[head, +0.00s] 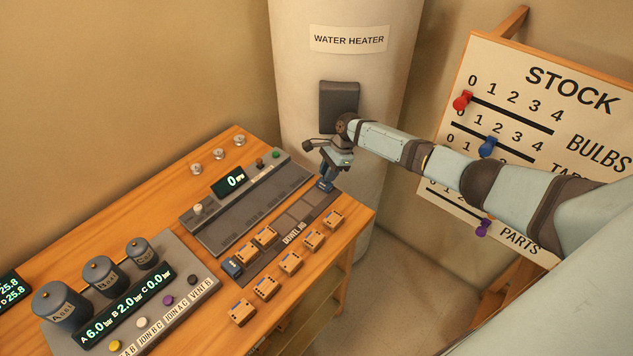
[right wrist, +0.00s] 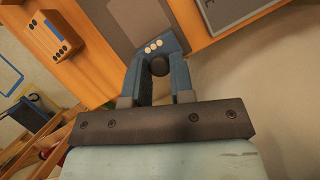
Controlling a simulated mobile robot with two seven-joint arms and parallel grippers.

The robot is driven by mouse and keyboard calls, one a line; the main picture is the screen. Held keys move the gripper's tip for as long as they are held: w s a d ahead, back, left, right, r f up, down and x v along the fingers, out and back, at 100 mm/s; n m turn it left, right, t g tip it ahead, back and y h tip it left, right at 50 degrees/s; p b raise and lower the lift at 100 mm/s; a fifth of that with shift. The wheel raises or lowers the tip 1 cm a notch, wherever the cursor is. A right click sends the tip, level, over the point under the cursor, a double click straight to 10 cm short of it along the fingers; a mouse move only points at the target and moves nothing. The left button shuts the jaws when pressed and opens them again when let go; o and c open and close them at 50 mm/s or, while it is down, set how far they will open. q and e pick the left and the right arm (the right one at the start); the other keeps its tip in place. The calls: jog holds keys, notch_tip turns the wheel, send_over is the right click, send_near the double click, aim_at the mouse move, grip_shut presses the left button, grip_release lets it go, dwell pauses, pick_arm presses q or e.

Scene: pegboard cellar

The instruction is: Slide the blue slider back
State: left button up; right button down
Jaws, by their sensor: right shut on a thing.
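The blue slider (head: 487,147) sits on the second slot of the STOCK board (head: 530,76), partway along, near the numbers 1 and 2. My right gripper (head: 328,172) is well left of it, over the far right end of the dowel jig (head: 297,222). The gripper is shut on a small blue block (head: 325,184). In the right wrist view the block (right wrist: 155,47) shows pale dots and a dark round spot between the fingers. I cannot tell if it touches the jig. My left gripper is out of view.
A red slider (head: 463,101) and a purple slider (head: 482,228) are on other slots. Several wooden blocks (head: 290,262) and another blue block (head: 232,267) are on the bench (head: 358,215). The water heater (head: 345,75) stands behind my right gripper.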

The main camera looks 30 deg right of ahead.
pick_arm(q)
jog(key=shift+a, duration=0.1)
pick_arm(e)
jog(key=shift+w+d, duration=0.25)
jog(key=shift+d, duration=0.3)
jog(key=shift+r, duration=0.1)
jog(key=c, duration=1.1)
grip_release()
jog(key=shift+d, duration=0.1)
jog(key=shift+o, duration=0.6)
